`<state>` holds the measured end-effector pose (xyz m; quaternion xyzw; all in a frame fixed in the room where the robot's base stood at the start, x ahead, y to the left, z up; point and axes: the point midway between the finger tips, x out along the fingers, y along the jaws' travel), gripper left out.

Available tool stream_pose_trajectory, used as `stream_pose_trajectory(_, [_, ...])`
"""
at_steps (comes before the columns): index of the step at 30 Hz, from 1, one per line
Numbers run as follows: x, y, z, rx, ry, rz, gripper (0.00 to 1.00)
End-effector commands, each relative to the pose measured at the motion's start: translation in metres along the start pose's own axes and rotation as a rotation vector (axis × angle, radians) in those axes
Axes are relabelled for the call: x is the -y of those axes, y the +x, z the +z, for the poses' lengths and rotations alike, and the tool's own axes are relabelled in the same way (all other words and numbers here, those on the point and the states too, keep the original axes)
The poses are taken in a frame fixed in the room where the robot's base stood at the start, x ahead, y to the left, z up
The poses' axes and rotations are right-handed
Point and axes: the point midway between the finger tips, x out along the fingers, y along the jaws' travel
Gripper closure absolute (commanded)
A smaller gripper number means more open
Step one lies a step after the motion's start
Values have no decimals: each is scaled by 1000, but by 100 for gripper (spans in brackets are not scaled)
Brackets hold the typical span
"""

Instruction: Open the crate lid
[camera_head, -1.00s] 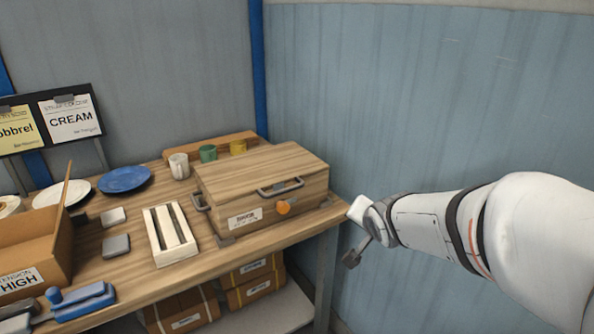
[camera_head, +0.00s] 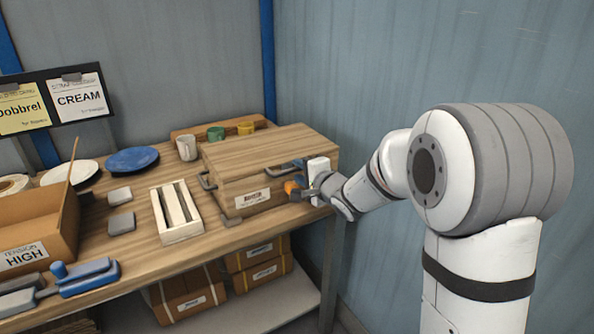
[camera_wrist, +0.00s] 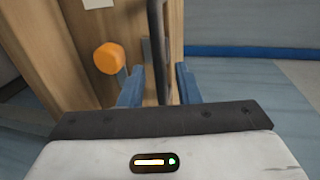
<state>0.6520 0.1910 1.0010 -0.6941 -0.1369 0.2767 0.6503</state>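The wooden crate (camera_head: 225,190) stands on the bench with its flat lid (camera_head: 262,150) down. A label and an orange knob (camera_head: 291,188) are on its front. The knob also shows in the wrist view (camera_wrist: 109,58), left of my fingers. My gripper (camera_head: 300,166) is at the right part of the crate's front, largely covering the front handle in the head view. In the wrist view my gripper (camera_wrist: 160,84) is open, with its blue fingers on either side of the dark handle bar (camera_wrist: 156,45). Gaps show between the bar and both fingers.
Cups, including a white mug (camera_head: 186,148), stand behind the crate. A slotted wooden rack (camera_head: 168,228) sits left of it, with plates and an open cardboard box (camera_head: 38,232) farther left. Walls close in behind and to the right.

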Motion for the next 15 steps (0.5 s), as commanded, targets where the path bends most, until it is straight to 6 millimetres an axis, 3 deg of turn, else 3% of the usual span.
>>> stream_pose_trajectory(6, [0, 21, 0, -1, -1, 0, 70])
stream_pose_trajectory(15, [0, 23, 0, -2, -1, 0, 71])
